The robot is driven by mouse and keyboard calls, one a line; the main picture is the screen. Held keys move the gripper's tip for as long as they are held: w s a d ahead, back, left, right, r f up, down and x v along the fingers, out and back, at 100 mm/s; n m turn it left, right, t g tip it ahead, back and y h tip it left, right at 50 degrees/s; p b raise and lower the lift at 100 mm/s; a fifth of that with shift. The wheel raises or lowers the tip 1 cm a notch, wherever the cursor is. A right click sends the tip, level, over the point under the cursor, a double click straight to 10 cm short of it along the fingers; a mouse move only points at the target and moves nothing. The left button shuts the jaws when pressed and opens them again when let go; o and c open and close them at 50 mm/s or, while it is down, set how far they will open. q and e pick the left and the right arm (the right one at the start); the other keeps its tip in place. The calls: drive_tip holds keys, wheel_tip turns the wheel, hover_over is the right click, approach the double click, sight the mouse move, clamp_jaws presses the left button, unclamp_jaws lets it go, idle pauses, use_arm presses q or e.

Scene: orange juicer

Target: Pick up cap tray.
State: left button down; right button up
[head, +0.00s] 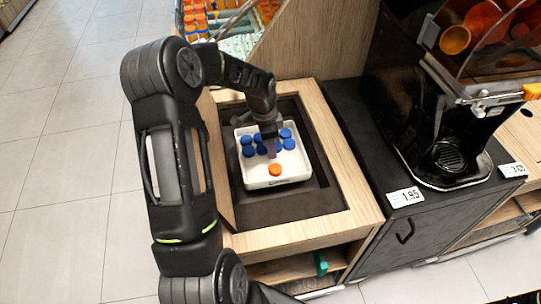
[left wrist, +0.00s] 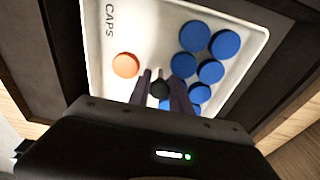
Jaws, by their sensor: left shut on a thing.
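The white cap tray (head: 250,183) sits over the dark recess (head: 240,213) of a wood-framed counter. I cannot tell whether it touches the bottom. It holds several blue caps (head: 247,151) and one orange cap (head: 275,169). In the left wrist view, the tray (left wrist: 150,35), marked "CAPS", shows the orange cap (left wrist: 125,65) left of my fingers and the blue caps (left wrist: 225,44) on the right. My left gripper (head: 270,153) points down into the tray's middle. Its fingers (left wrist: 160,92) are shut on a small dark knob-like part there. My right gripper is out of view.
A black juicer (head: 447,150) stands on the dark cabinet (head: 410,240) at right, with a price tag (head: 405,197) in front. A wooden panel (head: 315,40) rises behind the tray, with a crate of orange items (head: 195,20) beyond. Tiled floor at left is clear.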

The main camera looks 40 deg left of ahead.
use_arm(q)
wheel_tip(320, 180, up, 4)
drive_tip(key=shift+r, duration=0.15)
idle(0.6)
drive_tip(key=w+d+r+n+p, duration=0.1)
drive_tip(key=w+d+r+n, duration=0.1)
drive_tip(key=d+r+n, duration=0.2)
drive_tip(key=w+d+r+n+p, duration=0.2)
drive_tip(key=d+r, duration=0.8)
drive_tip(key=d, duration=0.7)
drive_tip(key=shift+d+r+n+y, duration=0.3)
drive_tip(key=shift+n+y, duration=0.1)
drive_tip(key=shift+n, duration=0.5)
drive_tip(key=shift+w, duration=0.1)
